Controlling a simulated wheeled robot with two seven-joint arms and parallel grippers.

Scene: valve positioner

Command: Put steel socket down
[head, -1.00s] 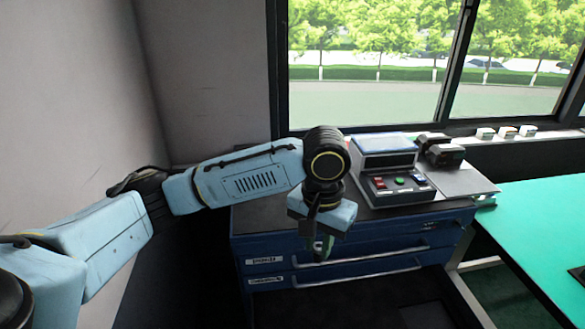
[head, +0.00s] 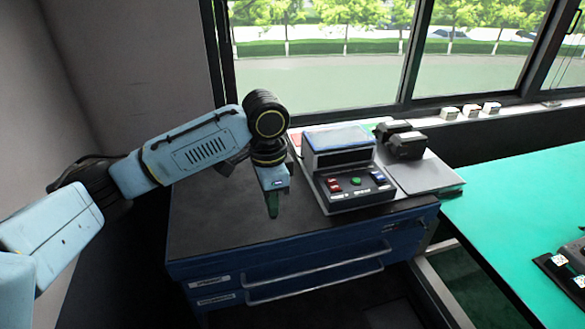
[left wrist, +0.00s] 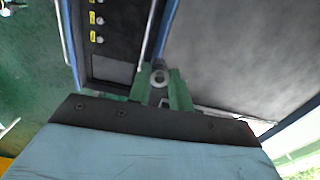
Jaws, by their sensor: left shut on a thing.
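My left gripper (head: 273,208) is over the dark top of the blue cabinet (head: 215,222), left of the control box, with its green fingers pointing down. In the left wrist view its green fingers (left wrist: 160,88) are shut on the steel socket (left wrist: 159,77), a small round grey piece with a dark hole. In the head view the socket is hidden or too small to make out. I cannot tell how far it is above the cabinet top. My right gripper is not in view.
A control box (head: 345,178) with red and green buttons stands on the cabinet, close right of the gripper. The front left of the cabinet top is clear. A dark tray or drawer with yellow labels (left wrist: 97,38) shows in the left wrist view. A green table (head: 510,195) stands at the right.

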